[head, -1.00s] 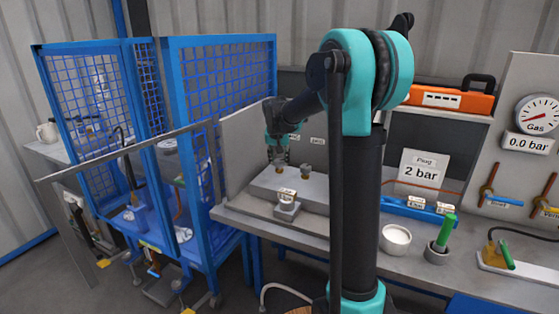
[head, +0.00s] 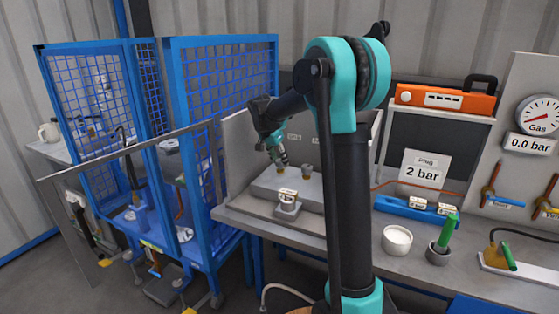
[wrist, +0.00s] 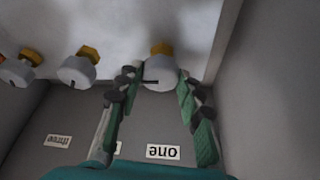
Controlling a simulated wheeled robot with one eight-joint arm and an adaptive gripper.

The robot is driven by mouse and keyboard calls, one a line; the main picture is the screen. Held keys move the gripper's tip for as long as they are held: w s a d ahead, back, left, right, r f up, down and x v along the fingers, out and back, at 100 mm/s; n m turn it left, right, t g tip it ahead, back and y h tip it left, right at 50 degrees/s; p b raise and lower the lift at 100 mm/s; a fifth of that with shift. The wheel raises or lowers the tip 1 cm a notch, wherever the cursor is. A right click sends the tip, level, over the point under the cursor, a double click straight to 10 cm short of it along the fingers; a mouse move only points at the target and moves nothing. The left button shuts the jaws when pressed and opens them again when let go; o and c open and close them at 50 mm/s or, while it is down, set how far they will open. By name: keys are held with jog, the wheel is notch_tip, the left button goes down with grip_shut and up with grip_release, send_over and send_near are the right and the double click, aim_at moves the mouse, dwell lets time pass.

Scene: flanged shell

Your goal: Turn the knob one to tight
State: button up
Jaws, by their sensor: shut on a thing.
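Knob one (wrist: 162,72) is a pale round knob with a brass-coloured part, above an upside-down label "one" (wrist: 163,152) in the wrist view. My gripper (wrist: 161,80) has its green-padded fingers on either side of the knob, shut on it. A dark mark on the knob points left. In the head view my gripper (head: 281,160) reaches down, tilted, to a knob on the grey block (head: 262,187); the fingers partly hide that knob.
A second knob (wrist: 77,70) and a third knob (wrist: 20,68) stand left in the wrist view, their dark marks pointing down. A grey wall (wrist: 270,90) rises close on the right.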

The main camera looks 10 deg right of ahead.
dwell(0.3)
jog(key=o, duration=1.2)
jog(key=shift+c, duration=0.2)
jog(key=shift+r, duration=0.1)
jog(key=v, duration=1.1)
jog(key=shift+a+r, duration=0.15)
jog(key=shift+r, duration=0.2)
jog(key=shift+s, duration=0.2)
